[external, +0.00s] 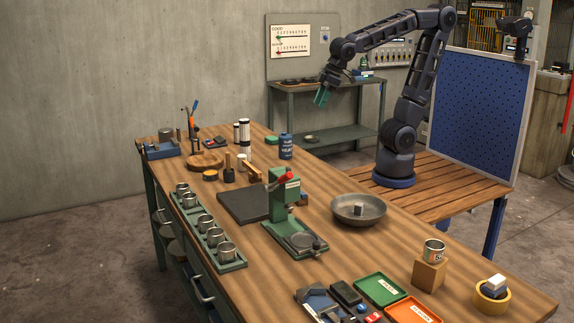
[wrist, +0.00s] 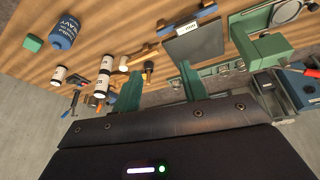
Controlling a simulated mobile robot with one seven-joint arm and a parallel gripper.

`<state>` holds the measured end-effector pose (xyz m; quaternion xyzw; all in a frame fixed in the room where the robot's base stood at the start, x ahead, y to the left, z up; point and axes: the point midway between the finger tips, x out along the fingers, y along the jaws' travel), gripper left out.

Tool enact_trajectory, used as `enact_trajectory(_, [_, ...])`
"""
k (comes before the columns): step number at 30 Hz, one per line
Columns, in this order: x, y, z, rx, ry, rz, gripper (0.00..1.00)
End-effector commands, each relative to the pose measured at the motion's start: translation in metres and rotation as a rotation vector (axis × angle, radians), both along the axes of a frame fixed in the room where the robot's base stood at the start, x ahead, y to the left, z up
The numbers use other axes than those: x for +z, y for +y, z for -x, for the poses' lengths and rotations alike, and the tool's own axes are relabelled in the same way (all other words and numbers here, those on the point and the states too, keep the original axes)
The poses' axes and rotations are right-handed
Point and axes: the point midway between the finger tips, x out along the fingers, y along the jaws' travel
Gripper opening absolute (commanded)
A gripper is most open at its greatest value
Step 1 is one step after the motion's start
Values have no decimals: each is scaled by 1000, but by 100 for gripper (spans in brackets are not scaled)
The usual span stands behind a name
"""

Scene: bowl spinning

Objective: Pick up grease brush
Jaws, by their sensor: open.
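My gripper (external: 321,97) is raised in the air beyond the far side of the workbench, apart from everything on it. In the wrist view its two teal fingers (wrist: 158,88) are spread with nothing between them. A small upright tool with a wooden handle and dark base (external: 229,170) stands on the bench near the round wooden board; it may be the grease brush, but it is too small to be sure. Wooden-handled tools (wrist: 136,56) also show beyond the fingers in the wrist view.
The workbench holds a blue bottle (external: 286,146), white-and-black cylinders (external: 244,136), a dark plate (external: 240,205), a green press (external: 284,200), a metal bowl (external: 372,211), a rack of metal cups (external: 228,262) and a tin (external: 434,249) on a wooden block.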

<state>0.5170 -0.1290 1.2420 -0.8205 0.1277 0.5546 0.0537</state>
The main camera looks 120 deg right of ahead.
Motion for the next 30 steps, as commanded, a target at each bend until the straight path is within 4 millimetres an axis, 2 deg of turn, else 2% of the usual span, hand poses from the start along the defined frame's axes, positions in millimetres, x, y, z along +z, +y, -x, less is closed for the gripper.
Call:
enact_trajectory(1, [-2, -6, -16, -24, 4, 2, 43])
enact_trajectory(3, [-5, -16, -35, -58, 6, 6, 43])
enact_trajectory(14, [-33, -68, -133, -221, 1, 11, 43])
enact_trajectory(23, [-77, -118, -209, -346, -8, -3, 43])
enact_trajectory(30, [-124, -162, -261, -443, -17, -24, 43])
